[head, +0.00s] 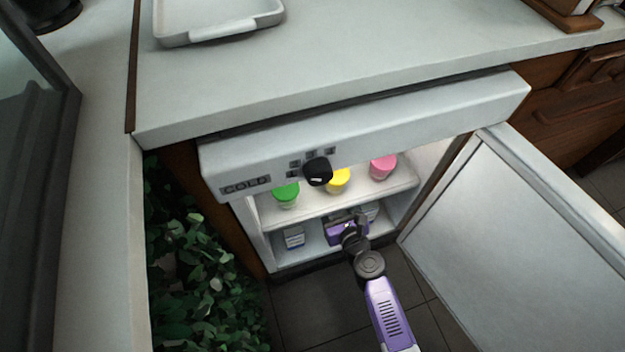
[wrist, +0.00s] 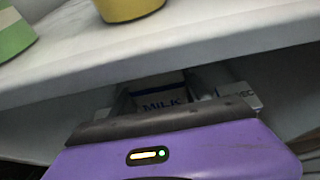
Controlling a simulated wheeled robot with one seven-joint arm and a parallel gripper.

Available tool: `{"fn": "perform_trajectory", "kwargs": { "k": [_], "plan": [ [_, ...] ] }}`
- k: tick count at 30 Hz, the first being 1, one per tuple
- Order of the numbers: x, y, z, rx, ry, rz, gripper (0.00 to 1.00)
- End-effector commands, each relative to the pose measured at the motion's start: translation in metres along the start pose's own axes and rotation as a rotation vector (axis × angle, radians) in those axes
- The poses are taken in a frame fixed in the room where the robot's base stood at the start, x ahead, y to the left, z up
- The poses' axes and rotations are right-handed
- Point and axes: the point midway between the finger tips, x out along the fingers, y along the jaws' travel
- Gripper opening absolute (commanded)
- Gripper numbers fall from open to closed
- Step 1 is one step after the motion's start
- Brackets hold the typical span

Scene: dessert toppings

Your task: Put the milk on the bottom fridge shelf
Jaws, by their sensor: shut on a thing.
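The milk (wrist: 163,105) is a white carton with blue "MILK" lettering, seen in the wrist view under the edge of the upper shelf. My gripper (head: 345,223) reaches into the lower compartment of the open fridge (head: 365,112) and is shut on the milk. The gripper's purple body hides the carton's lower part in the wrist view, and I cannot make the milk out in the head view. The bottom fridge shelf (head: 318,253) is lit and lies just below the gripper. Whether the carton touches it is hidden.
A white-and-blue carton (head: 294,237) stands at the bottom left, and another carton (head: 371,212) is right of my gripper. Green (head: 286,194), yellow (head: 338,181) and pink (head: 383,167) tubs stand on the upper shelf (head: 325,205). The fridge door (head: 510,235) is open to the right.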

Motion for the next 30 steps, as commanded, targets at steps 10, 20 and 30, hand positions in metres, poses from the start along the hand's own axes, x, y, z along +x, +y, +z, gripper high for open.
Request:
{"fn": "perform_trajectory", "kwargs": {
  "k": [10,20,30],
  "plan": [
    [0.012,0.0,-0.028,0.0,-0.002,0.0,0.0],
    [0.025,0.0,-0.058,0.0,-0.003,0.001,0.0],
    [0.035,0.0,-0.083,0.0,-0.002,0.001,0.0]
  ]
}}
